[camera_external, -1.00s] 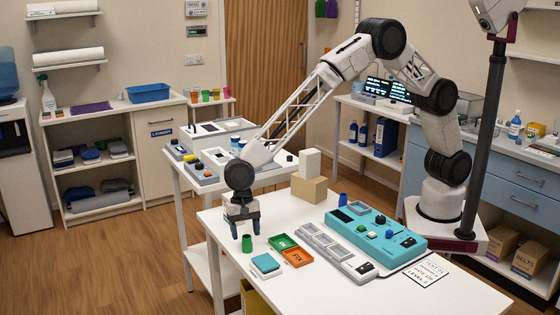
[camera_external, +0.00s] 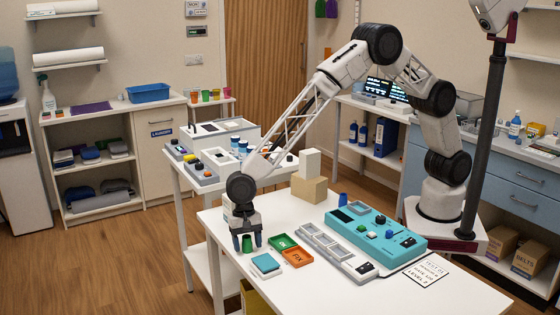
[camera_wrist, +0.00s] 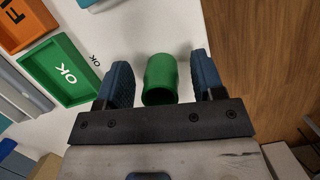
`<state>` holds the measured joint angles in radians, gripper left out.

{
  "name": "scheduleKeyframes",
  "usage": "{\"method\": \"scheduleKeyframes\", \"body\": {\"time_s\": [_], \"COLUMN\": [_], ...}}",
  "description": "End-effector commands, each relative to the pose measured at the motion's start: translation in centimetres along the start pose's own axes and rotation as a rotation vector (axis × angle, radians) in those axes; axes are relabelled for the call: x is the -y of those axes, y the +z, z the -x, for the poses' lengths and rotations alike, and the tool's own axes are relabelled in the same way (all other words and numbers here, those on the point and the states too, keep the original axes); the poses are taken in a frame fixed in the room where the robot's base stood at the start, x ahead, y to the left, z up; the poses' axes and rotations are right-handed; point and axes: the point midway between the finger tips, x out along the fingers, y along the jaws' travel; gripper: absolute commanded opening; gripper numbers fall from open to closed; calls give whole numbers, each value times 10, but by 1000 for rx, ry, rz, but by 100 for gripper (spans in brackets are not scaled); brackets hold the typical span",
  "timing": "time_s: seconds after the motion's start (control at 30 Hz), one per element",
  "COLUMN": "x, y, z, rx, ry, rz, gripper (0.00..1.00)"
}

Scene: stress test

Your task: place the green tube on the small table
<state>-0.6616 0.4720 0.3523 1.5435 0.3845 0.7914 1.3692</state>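The green tube (camera_external: 247,244) stands on the white front table (camera_external: 400,290) near its left edge. In the wrist view the tube (camera_wrist: 160,80) is between my two blue fingertips, with a gap on each side. My gripper (camera_external: 247,241) is open and low around the tube, pointing down; in the wrist view my gripper (camera_wrist: 163,82) shows no contact with it. I cannot tell for sure which surface is the small table; a white side table (camera_external: 180,184) with devices on it stands behind and left of the front table.
A green OK tray (camera_external: 283,242) and an orange FIX tray (camera_external: 297,257) lie right of the tube. A blue-and-white block (camera_external: 266,265) lies in front. A teal panel (camera_external: 375,230), a blue tube (camera_external: 343,199) and stacked boxes (camera_external: 309,189) stand farther right and back.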

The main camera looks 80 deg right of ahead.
Motion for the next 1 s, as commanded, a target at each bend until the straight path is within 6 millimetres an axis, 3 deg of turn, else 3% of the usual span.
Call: {"method": "scheduleKeyframes", "body": {"time_s": [0.03, 0.3, 0.37, 0.73, 1.0], "x": [0, 0, 0, 0, 0], "y": [0, 0, 0, 1, 8], "z": [0, 0, 0, 4, 28], "rx": [0, 0, 0, 0, 0], "ry": [0, 0, 0, -1, -2], "rz": [0, 0, 0, 0, 0], "gripper": [55, 14, 8, 8, 8]}}
